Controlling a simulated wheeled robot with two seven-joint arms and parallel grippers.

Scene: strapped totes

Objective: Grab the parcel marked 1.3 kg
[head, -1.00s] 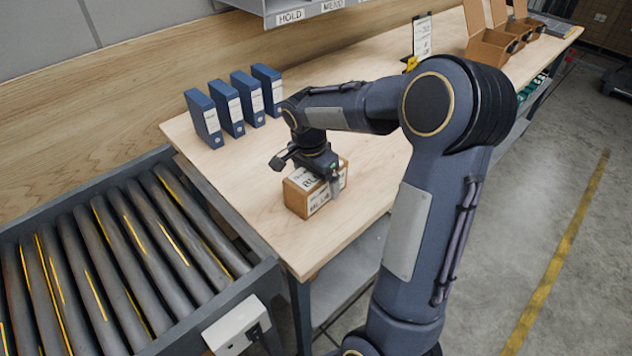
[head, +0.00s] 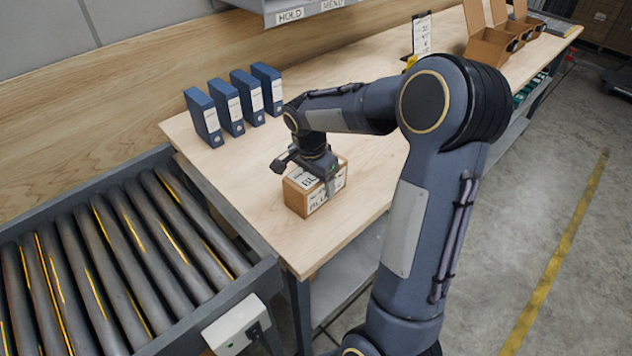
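A brown cardboard parcel (head: 296,199) with white printed labels sits on the wooden bench near its front left corner. Its print is too small and partly covered, so I cannot read a weight on it. My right gripper (head: 325,180) points down over the parcel. One finger shows in front of the parcel's right-hand labelled face; the other is hidden behind the gripper body and the parcel. I cannot tell whether the fingers press on it. My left gripper is not in view.
Several blue binders (head: 229,107) stand behind the parcel on the bench (head: 262,222). A roller conveyor (head: 100,270) adjoins at the left. Open brown boxes (head: 490,47) and a sign stand at the far end. A grey shelf (head: 285,10) hangs above the bench.

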